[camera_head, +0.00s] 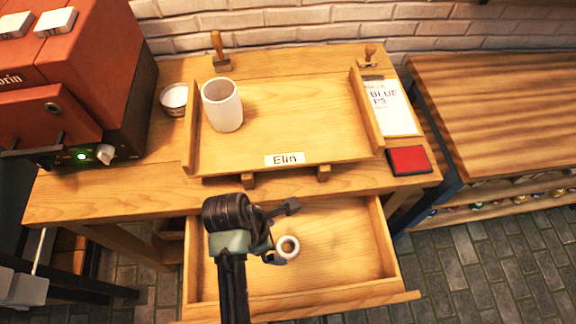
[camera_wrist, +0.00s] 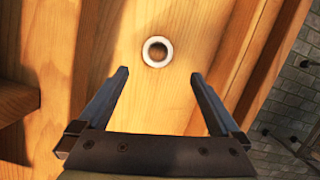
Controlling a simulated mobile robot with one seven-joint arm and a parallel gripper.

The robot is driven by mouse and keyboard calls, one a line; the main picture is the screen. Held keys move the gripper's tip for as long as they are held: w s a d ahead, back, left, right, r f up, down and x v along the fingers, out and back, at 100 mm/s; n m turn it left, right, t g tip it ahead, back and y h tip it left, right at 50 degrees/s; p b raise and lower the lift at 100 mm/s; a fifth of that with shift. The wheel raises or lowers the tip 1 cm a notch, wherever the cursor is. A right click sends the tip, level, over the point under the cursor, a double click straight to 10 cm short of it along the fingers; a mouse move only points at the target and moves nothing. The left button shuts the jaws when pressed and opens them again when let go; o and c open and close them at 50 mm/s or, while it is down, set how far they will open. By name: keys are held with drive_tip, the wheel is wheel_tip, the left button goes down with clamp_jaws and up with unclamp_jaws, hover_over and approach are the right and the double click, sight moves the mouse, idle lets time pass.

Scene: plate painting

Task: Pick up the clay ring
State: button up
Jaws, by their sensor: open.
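The clay ring (camera_head: 288,247) is small, white and round with an open centre. It lies flat on the floor of the open wooden drawer (camera_head: 345,240). In the wrist view the ring (camera_wrist: 157,51) is ahead of the fingertips, roughly centred between them and apart from both. My gripper (camera_head: 283,233) is over the drawer beside the ring, with its two fingers spread wide and nothing between them. In the wrist view my gripper (camera_wrist: 162,76) is also open and empty.
Above stands a table with a wooden tray (camera_head: 270,135) labelled "Elin", holding a white cup (camera_head: 222,105). A red pad (camera_head: 408,161), a paper card (camera_head: 390,107) and a red kiln-like machine (camera_head: 75,80) are also there. The drawer's right part is clear.

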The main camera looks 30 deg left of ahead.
sight(288, 246)
drive_tip(key=x, duration=0.6)
drive_tip(key=b+x, duration=0.1)
drive_tip(key=x, duration=0.2)
drive_tip(key=shift+w+f, duration=0.35)
drive_tip(key=shift+f, duration=0.05)
drive_tip(key=c, duration=1.3)
